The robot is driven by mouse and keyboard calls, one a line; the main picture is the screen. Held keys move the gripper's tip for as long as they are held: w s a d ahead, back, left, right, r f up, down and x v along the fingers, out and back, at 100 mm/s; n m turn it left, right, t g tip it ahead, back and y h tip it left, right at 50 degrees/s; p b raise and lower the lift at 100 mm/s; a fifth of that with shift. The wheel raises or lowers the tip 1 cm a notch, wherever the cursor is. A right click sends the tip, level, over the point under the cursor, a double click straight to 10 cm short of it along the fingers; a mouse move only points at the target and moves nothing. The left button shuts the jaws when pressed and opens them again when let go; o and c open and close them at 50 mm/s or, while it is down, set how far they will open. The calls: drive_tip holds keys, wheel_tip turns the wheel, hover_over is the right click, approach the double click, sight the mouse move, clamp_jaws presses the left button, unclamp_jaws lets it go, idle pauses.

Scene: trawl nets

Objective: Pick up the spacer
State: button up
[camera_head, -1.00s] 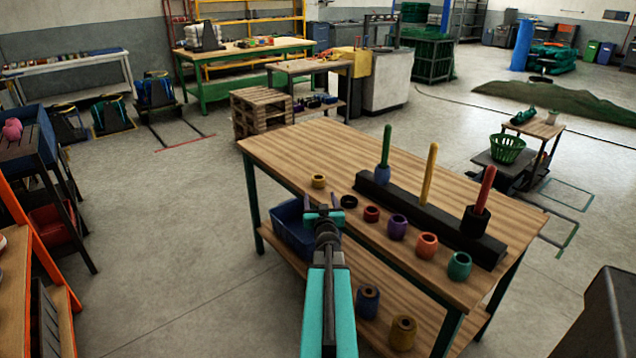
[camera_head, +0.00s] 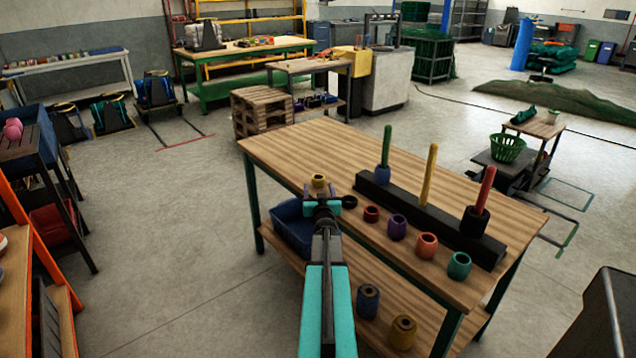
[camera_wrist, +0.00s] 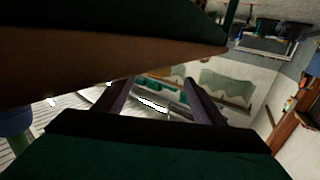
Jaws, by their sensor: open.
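Several ring-like spacers stand along the near edge of the wooden table (camera_head: 300,150). From left to right they are yellow (camera_head: 318,181), black (camera_head: 349,202), dark red (camera_head: 371,214), purple (camera_head: 397,227), orange (camera_head: 427,246) and teal (camera_head: 459,265). Which one the task means cannot be told. My gripper (camera_head: 320,194) is at the table's near edge, just in front of the yellow spacer and left of the black one. Its fingers (camera_wrist: 160,95) are apart and empty in the wrist view, which shows no spacer between them.
A black rack (camera_head: 440,222) carries green, yellow and red pegs, with a blue spacer (camera_head: 383,174) on the green peg and a black one (camera_head: 474,221) on the red. A blue bin (camera_head: 290,228) and two spools (camera_head: 368,301) sit on the lower shelf.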

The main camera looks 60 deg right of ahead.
sight(319, 182)
idle(0.3)
drive_tip(key=shift+s+p+x, duration=0.2)
drive_tip(key=shift+p+x, duration=0.1)
drive_tip(key=shift+x, duration=2.45)
drive_tip(key=shift+f, duration=0.1)
drive_tip(key=shift+s, duration=0.1)
drive_tip(key=c, duration=1.2)
